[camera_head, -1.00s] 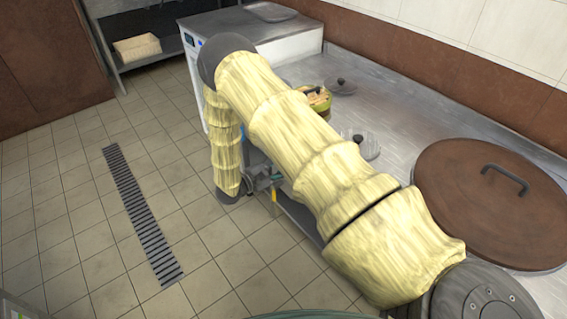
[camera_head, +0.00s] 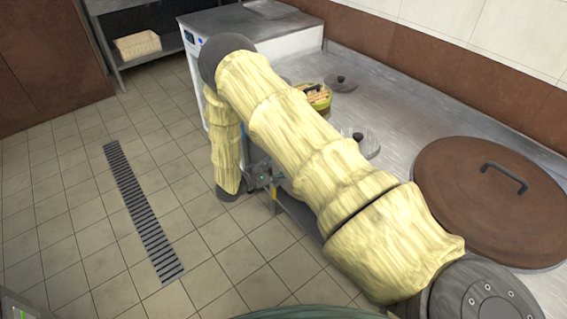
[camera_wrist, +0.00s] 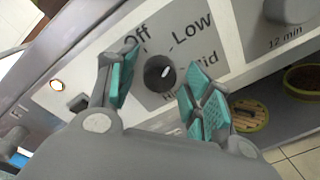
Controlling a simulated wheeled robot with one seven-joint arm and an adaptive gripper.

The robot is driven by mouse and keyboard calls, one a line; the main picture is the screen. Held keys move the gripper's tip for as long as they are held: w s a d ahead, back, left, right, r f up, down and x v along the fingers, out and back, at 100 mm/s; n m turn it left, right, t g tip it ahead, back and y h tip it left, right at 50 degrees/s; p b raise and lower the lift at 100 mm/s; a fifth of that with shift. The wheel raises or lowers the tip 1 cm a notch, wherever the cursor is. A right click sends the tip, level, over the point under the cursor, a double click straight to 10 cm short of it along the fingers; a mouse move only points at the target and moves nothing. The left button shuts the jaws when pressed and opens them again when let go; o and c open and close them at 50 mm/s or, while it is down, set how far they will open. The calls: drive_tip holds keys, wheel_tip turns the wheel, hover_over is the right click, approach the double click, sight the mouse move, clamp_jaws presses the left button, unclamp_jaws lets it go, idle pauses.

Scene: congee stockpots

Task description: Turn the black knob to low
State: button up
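The black knob (camera_wrist: 155,80) is on a grey panel in the wrist view, with a small white mark on its face. Labels Off, Low and Mid are printed around it, and another label is partly hidden. I cannot tell exactly which label the mark points to. My gripper (camera_wrist: 158,75) is open, with one teal-padded finger on each side of the knob. Gaps show between the pads and the knob. In the head view my gripper (camera_head: 264,177) is at the counter's front, partly hidden by my arm; the knob is hidden there.
A grey knob (camera_wrist: 290,8) by a "12 min" label and a small lit button (camera_wrist: 57,85) are on the panel. A round brown lid (camera_head: 490,225) lies on the steel counter (camera_head: 405,120), with a bamboo steamer (camera_head: 317,97) farther back. The tiled floor at left is clear.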

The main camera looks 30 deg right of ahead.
drive_tip(key=shift+a, duration=0.1)
drive_tip(key=a, duration=1.2)
drive_tip(key=shift+s+r, duration=0.25)
drive_tip(key=shift+r, duration=0.05)
drive_tip(key=shift+d, duration=0.15)
drive_tip(key=s+a+f+m+t+y+p, duration=0.1)
drive_tip(key=s+f+m+t+y+p, duration=0.4)
drive_tip(key=s+f+y, duration=0.6)
drive_tip(key=s+a+r+m+g+y+p, duration=0.1)
drive_tip(key=s+a+m+g+y, duration=0.1)
drive_tip(key=s, duration=1.2)
drive_tip(key=s+a+r+m+g+y, duration=0.2)
drive_tip(key=s+a+g+y, duration=0.2)
drive_tip(key=s, duration=1)
drive_tip(key=shift+a+r+p, duration=0.2)
drive_tip(key=shift+a+p, duration=0.15)
drive_tip(key=shift+a, duration=0.5)
